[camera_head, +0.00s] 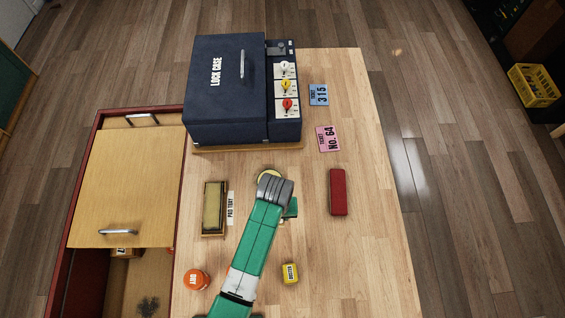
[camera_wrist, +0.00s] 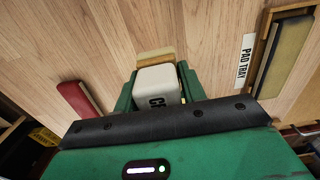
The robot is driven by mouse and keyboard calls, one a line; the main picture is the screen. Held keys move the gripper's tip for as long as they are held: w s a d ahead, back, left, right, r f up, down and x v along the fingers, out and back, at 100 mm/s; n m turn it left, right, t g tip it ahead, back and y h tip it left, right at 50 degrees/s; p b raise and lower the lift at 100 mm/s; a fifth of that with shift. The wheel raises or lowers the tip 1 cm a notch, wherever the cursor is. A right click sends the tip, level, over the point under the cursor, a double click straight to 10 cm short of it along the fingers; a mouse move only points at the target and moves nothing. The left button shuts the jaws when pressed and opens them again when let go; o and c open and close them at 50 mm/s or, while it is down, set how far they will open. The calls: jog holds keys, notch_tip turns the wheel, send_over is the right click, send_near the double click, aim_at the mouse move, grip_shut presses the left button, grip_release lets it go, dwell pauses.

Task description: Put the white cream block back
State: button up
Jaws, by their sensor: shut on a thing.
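My gripper (camera_wrist: 158,82) is shut on the white cream block (camera_wrist: 155,75), which sits between its green fingers in the wrist view. Black letters starting with "C" show on the block, partly cut off by my gripper. A tan, yellowish piece (camera_wrist: 155,54) lies just beyond the block; I cannot tell whether they touch. In the head view my gripper (camera_head: 290,207) is over the middle of the table, mostly under my arm, and the block is hidden there. The pad tray (camera_head: 214,208) stands to the left with a long olive-tan pad in it; it also shows in the wrist view (camera_wrist: 262,60).
A dark blue lock case (camera_head: 225,110) with coloured knobs stands at the back. A red block (camera_head: 338,192) lies to the right, and blue (camera_head: 319,95) and pink (camera_head: 327,138) tickets behind it. Orange (camera_head: 196,280) and yellow (camera_head: 290,272) items stand near the front. An open red-edged drawer (camera_head: 85,180) is at left.

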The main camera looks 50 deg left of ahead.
jog(key=shift+f+b, duration=0.45)
jog(key=shift+f, duration=2.75)
jog(key=shift+f, duration=0.1)
jog(key=o, duration=0.9)
jog(key=shift+o, duration=0.2)
notch_tip(320, 180, up, 12)
jog(key=shift+r+p, duration=0.15)
jog(key=shift+p, duration=0.9)
